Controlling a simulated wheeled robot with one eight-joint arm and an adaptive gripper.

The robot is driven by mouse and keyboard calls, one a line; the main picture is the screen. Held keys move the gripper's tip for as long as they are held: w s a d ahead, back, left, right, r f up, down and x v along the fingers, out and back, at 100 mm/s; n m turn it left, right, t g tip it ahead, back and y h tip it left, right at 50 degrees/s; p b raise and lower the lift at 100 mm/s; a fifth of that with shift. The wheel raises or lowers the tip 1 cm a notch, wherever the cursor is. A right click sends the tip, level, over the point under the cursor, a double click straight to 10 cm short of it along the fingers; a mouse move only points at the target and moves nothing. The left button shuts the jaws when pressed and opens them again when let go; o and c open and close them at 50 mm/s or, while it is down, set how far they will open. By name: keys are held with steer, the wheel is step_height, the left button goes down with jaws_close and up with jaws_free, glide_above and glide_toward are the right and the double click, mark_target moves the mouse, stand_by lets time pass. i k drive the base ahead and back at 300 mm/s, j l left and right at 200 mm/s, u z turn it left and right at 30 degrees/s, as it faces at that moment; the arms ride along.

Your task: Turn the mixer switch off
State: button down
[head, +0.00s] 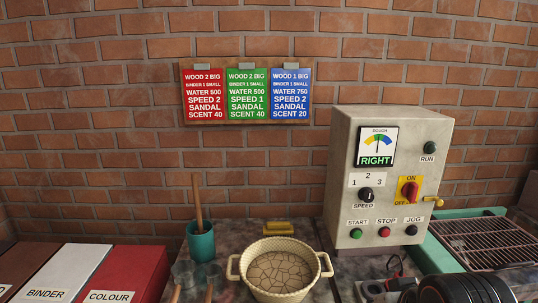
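The mixer control box (345,200) is a pale, worn cabinet standing at the right in the head view. Its red rotary switch (409,191) sits on a yellow plate, with ON at the top and OFF at the lower left. The red handle looks roughly upright, towards ON. A dial above the speed knob reads RIGHT (376,147). My gripper's fingers are not in view. A black ribbed part (465,291) shows at the bottom right; I cannot tell if it belongs to my arm.
Below the switch are START (357,234), STOP (384,232) and JOG (411,230) buttons. The speed knob (366,195) is to its left. A bowl (280,270) of cracked paste stands in front, left of the box.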

mark_target(409, 190)
steer(key=i+j+z, duration=0.15)
steer(key=z, duration=0.2)
steer(key=i+j+z, duration=0.1)
steer(key=j+z, duration=0.6)
steer(key=z, duration=0.15)
steer(key=i+j+u, duration=0.05)
